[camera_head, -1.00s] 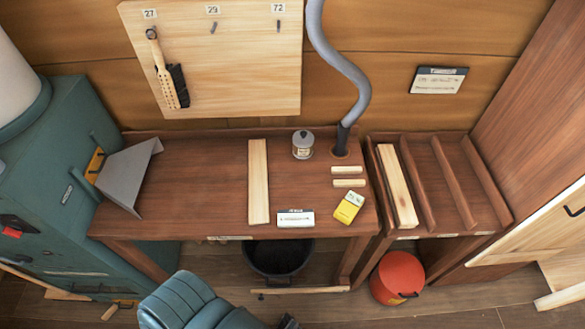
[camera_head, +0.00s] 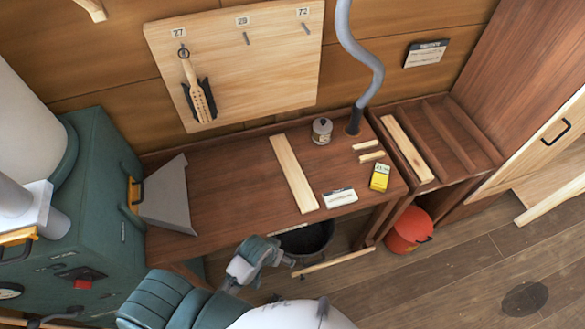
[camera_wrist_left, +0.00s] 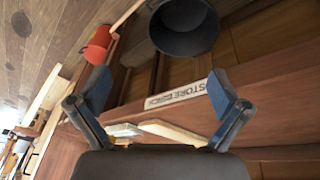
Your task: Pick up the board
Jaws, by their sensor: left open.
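A long pale board (camera_head: 293,172) lies flat on the brown bench (camera_head: 225,190), running from its back towards its front edge. In the left wrist view, a pale board end (camera_wrist_left: 172,132) shows between my fingers, beyond the palm. My left gripper (camera_head: 266,250) is in front of the bench, short of the board's near end and apart from it. In the left wrist view its two fingers (camera_wrist_left: 160,95) are spread wide with nothing held. My right gripper is not seen.
A white card (camera_head: 339,197), a yellow box (camera_head: 380,176), a tin (camera_head: 322,130) and two short strips (camera_head: 369,151) lie right of the board. Another pale board (camera_head: 407,148) sits in the slatted rack. A dark bucket (camera_head: 306,238) stands below the bench front.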

